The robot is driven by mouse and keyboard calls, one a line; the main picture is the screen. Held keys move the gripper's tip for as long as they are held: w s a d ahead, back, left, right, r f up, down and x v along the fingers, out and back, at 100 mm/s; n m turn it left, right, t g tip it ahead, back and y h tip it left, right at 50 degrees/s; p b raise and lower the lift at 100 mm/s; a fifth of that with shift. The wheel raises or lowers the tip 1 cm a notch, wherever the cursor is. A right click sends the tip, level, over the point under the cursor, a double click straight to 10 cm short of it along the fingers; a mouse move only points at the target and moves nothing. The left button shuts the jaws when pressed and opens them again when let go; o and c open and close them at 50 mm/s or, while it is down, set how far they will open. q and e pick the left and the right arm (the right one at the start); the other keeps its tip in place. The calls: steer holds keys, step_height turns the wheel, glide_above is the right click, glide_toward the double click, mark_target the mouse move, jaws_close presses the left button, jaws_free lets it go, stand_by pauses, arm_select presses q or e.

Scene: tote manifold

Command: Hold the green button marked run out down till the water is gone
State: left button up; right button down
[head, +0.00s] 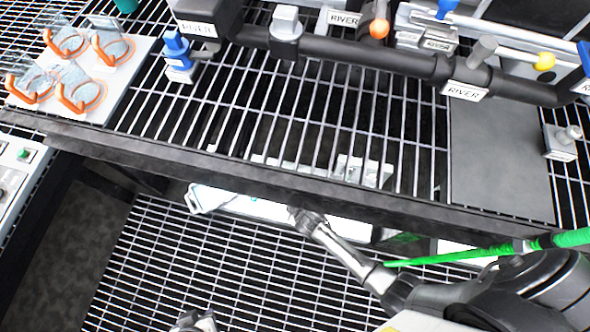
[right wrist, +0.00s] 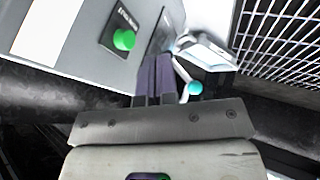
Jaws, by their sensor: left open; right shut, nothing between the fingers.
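In the right wrist view a green button (right wrist: 123,39) sits on a dark plate on a pale grey panel; its label is too small to read. My right gripper (right wrist: 155,75) is shut and empty, with its dark fingers together beside the panel. The fingertips appear to the right of the button, apart from it. In the head view my right arm reaches in from the right, under the bench's front edge. My left gripper (head: 195,322) is open at the bottom edge of the head view, partly cut off. I cannot make out any water.
A grey panel (head: 14,178) with a small green spot is at the left edge. Black pipes labelled RIVER (head: 400,62) run along the grated bench. A white tray (head: 120,78) holds several orange-rimmed items. A cyan knob (right wrist: 195,88) is near my right fingers. A green rod (head: 450,256) crosses at right.

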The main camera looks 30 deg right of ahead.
steer(key=p+v, duration=0.3)
steer(key=v, duration=0.3)
steer(key=shift+d, duration=0.15)
stand_by(0.4)
